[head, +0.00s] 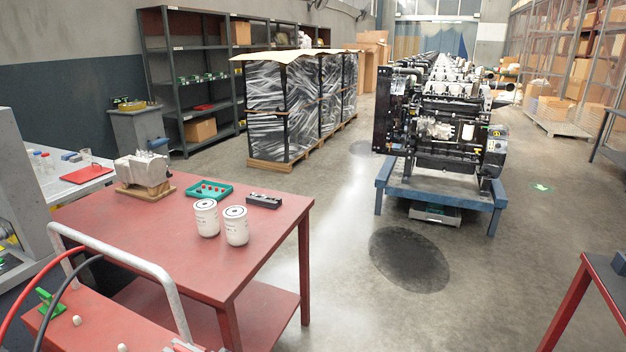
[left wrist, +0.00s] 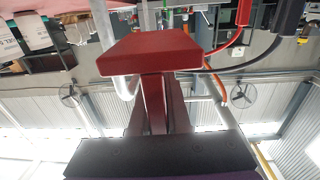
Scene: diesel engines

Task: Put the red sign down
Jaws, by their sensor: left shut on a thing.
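The red sign (left wrist: 150,52) shows in the left wrist view as a thick red slab at the ends of the fingers. My left gripper (left wrist: 163,100) is shut on it; the finger tips are partly hidden behind the slab. The sign's face and any marking cannot be made out. Neither gripper shows clearly in the head view, and my right gripper is out of sight.
A red table (head: 150,235) holds two white filters (head: 236,226), a green tray (head: 210,190), a black part (head: 263,201) and a metal part (head: 143,170). A red cart (head: 110,315) with a grey handle stands front left.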

